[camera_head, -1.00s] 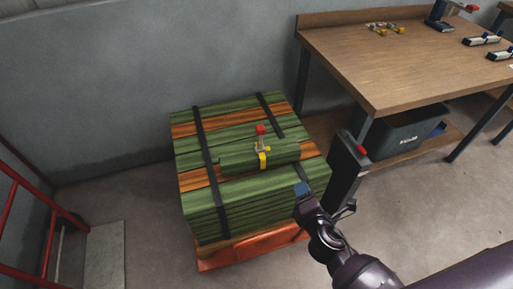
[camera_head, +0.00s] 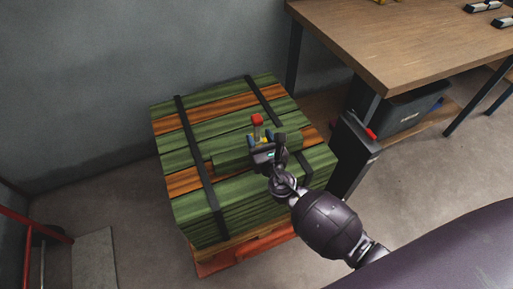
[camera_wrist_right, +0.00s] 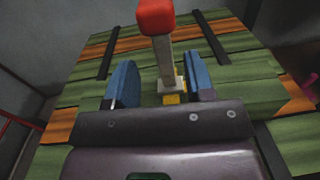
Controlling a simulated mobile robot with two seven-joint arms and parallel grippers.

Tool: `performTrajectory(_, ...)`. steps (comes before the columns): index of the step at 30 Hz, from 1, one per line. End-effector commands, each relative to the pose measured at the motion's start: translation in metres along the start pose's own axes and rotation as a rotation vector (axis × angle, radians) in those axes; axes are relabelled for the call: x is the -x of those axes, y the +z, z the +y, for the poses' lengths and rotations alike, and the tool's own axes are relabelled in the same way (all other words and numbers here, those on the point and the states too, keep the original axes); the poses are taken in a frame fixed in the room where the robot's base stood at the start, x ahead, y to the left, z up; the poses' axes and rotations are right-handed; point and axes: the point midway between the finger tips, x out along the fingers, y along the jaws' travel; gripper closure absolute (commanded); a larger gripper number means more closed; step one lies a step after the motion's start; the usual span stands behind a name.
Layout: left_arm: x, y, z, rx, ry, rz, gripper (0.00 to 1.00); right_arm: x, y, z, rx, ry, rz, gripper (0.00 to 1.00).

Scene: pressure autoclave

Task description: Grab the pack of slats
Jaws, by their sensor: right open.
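The pack of slats (camera_head: 230,160) is a small green bundle on top of a large strapped stack of green and orange slats (camera_head: 187,212). A grey upright handle with a red knob (camera_head: 257,119) rises from the pack; the knob also shows in the right wrist view (camera_wrist_right: 156,16). My right gripper (camera_head: 262,147) is over the pack, hiding part of it and most of its yellow band. In the right wrist view its blue fingers (camera_wrist_right: 161,82) are open, one on each side of the handle post, with gaps visible. My left gripper is not in view.
The large stack rests on an orange-red base (camera_head: 245,253) near the grey wall. A wooden workbench (camera_head: 400,45) stands to the right, with a dark bin (camera_head: 400,112) beneath it. A dark upright box (camera_head: 352,155) is close beside the stack. A red frame (camera_head: 28,228) stands at left.

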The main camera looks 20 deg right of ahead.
Motion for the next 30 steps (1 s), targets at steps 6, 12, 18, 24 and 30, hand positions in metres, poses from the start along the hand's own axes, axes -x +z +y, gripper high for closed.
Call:
performTrajectory(6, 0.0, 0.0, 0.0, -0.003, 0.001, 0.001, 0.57, -0.015, 0.002, -0.002, -0.002, -0.002, 0.0, 0.51)
performTrajectory(12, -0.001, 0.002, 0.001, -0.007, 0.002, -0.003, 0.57, -0.042, 0.004, -0.004, -0.003, -0.001, 0.001, 0.51)
performTrajectory(18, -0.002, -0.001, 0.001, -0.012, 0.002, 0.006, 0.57, -0.055, 0.004, -0.004, -0.003, 0.0, 0.001, 0.51)
performTrajectory(24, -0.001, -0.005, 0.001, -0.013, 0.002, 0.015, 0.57, -0.055, 0.005, -0.005, -0.003, -0.001, 0.001, 0.51)
performTrajectory(30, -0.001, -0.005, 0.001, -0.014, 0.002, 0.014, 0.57, -0.055, 0.005, -0.005, -0.003, -0.001, 0.001, 0.79)
